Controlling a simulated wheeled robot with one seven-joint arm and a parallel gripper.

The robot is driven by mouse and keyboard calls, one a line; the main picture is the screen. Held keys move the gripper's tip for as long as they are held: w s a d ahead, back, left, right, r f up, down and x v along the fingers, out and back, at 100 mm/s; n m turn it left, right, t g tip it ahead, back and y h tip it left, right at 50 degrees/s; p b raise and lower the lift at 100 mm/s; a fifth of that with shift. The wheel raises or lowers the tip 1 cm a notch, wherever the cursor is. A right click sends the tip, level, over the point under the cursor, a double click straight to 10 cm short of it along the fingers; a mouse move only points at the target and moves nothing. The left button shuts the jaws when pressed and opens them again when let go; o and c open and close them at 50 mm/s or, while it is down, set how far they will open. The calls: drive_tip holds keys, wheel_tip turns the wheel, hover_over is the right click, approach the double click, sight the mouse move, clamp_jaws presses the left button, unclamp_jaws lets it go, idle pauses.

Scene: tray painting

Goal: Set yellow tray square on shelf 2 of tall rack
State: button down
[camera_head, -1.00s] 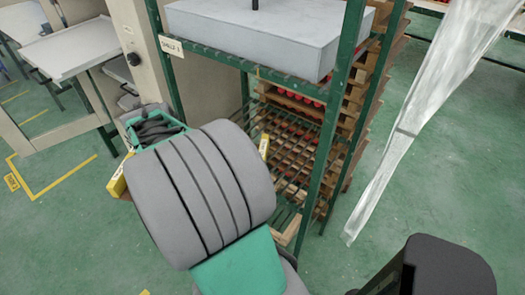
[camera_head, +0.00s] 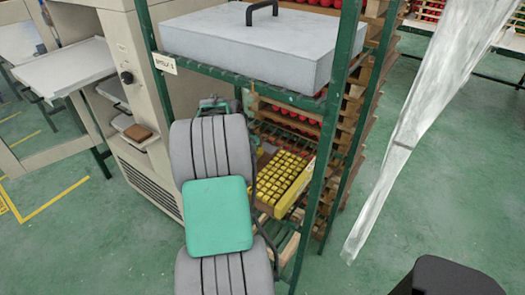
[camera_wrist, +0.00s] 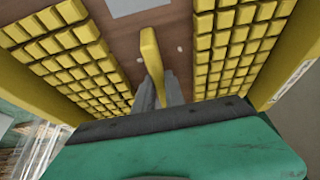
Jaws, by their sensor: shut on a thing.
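The yellow tray (camera_head: 293,186), filled with rows of small yellow blocks, is inside the tall green rack (camera_head: 322,150), below the shelf bearing a grey lidded box. It sits at an angle to the rack's front in the head view. I cannot tell whether its underside touches a shelf. In the wrist view the tray (camera_wrist: 262,88) shows a brown floor between two block rows and an upright yellow handle. My gripper (camera_wrist: 158,88) is shut on that handle. In the head view my arm hides the gripper and the tray's left part.
The grey box (camera_head: 250,40) stands on the shelf above, which carries a small label (camera_head: 162,64), hard to read. Green rack posts stand close to the tray. A beige cabinet (camera_head: 125,60) is at left, and a translucent sheet (camera_head: 405,140) hangs at right.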

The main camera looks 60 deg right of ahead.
sight(262, 152)
drive_tip(key=d, duration=0.4)
drive_tip(key=s+d+p, duration=0.1)
drive_tip(key=d, duration=0.2)
drive_tip(key=shift+d+r, duration=0.1)
drive_tip(key=shift+r, duration=0.05)
drive_tip(key=shift+f+p, duration=0.4)
drive_tip(key=shift+f, duration=1.3)
drive_tip(key=shift+f, duration=0.15)
drive_tip(key=c, duration=1.8)
unclamp_jaws()
drive_tip(key=shift+f, duration=0.2)
drive_tip(key=shift+c, duration=0.2)
drive_tip(key=o, duration=0.4)
drive_tip(key=shift+o, duration=0.2)
drive_tip(key=shift+r, duration=0.15)
